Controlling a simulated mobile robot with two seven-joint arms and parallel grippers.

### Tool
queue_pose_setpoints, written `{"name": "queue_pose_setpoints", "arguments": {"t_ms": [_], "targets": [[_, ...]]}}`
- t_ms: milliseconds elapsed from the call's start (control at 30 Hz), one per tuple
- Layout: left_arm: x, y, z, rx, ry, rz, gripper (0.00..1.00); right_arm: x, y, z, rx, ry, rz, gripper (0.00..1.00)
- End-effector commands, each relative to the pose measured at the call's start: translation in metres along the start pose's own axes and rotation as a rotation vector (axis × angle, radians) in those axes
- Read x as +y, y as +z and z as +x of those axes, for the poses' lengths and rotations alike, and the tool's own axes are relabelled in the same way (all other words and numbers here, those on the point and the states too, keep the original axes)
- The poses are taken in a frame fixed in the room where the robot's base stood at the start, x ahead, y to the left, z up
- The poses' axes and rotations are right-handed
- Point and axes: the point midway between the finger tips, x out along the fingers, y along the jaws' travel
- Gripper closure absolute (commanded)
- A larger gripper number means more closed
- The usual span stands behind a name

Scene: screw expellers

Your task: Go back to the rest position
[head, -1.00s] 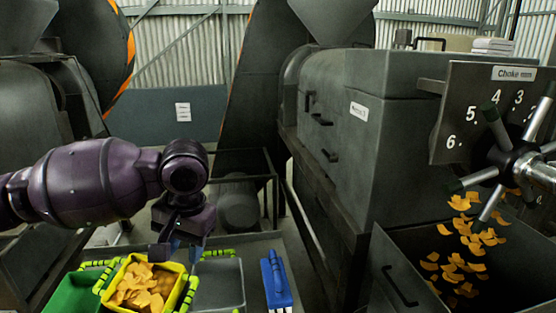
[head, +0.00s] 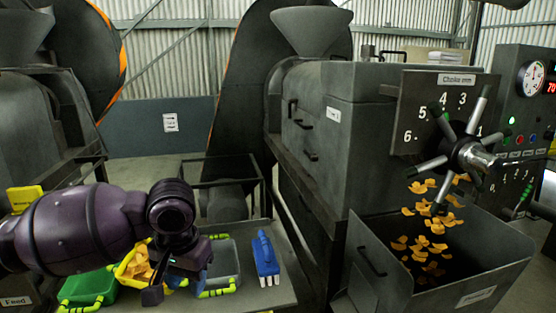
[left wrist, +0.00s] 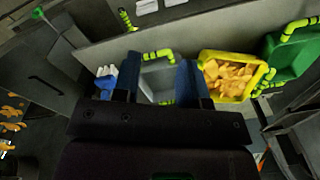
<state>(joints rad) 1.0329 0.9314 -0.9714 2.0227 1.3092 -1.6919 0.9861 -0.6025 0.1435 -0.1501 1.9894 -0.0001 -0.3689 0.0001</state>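My left gripper (head: 177,286) hangs over the work table at lower left in the head view. In the left wrist view its two blue fingers (left wrist: 157,80) stand apart with nothing held between them, and a grey bin lies beyond the gap. A yellow bin (left wrist: 203,85) of orange flakes (head: 138,264) sits beside the gripper, partly hidden by my arm in the head view. My right gripper is not in view.
On the table (head: 268,296) are a green bin (head: 88,288), a grey bin (head: 224,262) and a blue caddy (head: 265,256). At right, flakes fall from the machine (head: 340,150) near the choke wheel (head: 462,150) into a dark hopper (head: 480,292). A gauge panel (head: 522,100) stands far right.

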Motion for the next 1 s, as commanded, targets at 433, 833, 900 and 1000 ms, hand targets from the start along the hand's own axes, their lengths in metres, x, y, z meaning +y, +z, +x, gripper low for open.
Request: {"name": "queue_pose_setpoints", "arguments": {"t_ms": [433, 833, 900, 1000], "targets": [[0.063, -0.002, 0.092, 0.245, 0.346, 0.087, 0.61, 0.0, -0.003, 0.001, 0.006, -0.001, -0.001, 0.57], [0.075, 0.01, 0.158, 0.579, 0.501, 0.017, 0.61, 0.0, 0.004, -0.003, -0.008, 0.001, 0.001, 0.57], [0.071, 0.015, 0.169, 0.638, 0.498, -0.008, 0.61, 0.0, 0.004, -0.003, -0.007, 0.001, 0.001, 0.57], [0.061, 0.026, 0.185, 0.717, 0.475, -0.045, 0.61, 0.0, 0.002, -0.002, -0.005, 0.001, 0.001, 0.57]]}}
